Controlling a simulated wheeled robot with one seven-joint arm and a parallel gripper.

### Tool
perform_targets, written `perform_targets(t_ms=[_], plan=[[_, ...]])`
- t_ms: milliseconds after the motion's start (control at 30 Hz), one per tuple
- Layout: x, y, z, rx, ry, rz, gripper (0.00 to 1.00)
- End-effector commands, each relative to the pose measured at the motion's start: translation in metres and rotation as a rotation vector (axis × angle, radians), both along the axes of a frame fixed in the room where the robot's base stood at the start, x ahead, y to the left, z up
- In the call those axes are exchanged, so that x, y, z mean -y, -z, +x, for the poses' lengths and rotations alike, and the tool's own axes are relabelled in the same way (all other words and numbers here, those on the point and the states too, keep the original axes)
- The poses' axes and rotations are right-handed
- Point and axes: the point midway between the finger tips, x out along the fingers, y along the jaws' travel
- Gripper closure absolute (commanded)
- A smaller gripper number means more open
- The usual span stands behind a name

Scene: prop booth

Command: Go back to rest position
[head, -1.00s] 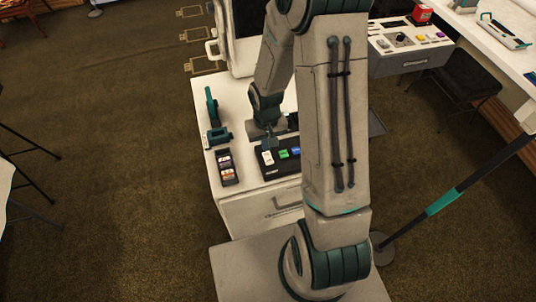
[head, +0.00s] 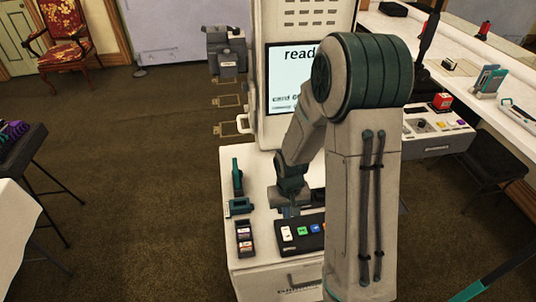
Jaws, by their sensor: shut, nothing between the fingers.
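My gripper (head: 289,211) hangs over the white cabinet top (head: 262,180), just behind a black button panel (head: 288,246) with white, green and blue buttons. It is shut and I see nothing held in it. The fingertips are small here, and I cannot tell whether they touch the panel. My arm is bent above the cabinet and hides the right part of the panel and cabinet top.
A machine with a lit screen (head: 295,75) stands behind the cabinet. A dark green tool (head: 238,178) and a small dark box (head: 244,238) lie at the cabinet's left. A long white counter (head: 455,65) runs along the right. Brown carpet at left is open.

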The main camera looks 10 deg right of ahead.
Motion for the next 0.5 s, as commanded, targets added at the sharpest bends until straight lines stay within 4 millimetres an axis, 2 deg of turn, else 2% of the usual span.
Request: perform_targets(t_ms=[133,233,367,500], plan=[[0.0,-0.002,0.0,0.003,0.0,-0.001,1.0],[0.001,-0.015,-0.001,0.016,-0.001,-0.008,1.0],[0.004,-0.05,-0.005,0.053,-0.001,-0.025,1.0],[0.006,-0.094,-0.017,0.098,-0.001,-0.041,1.0]])
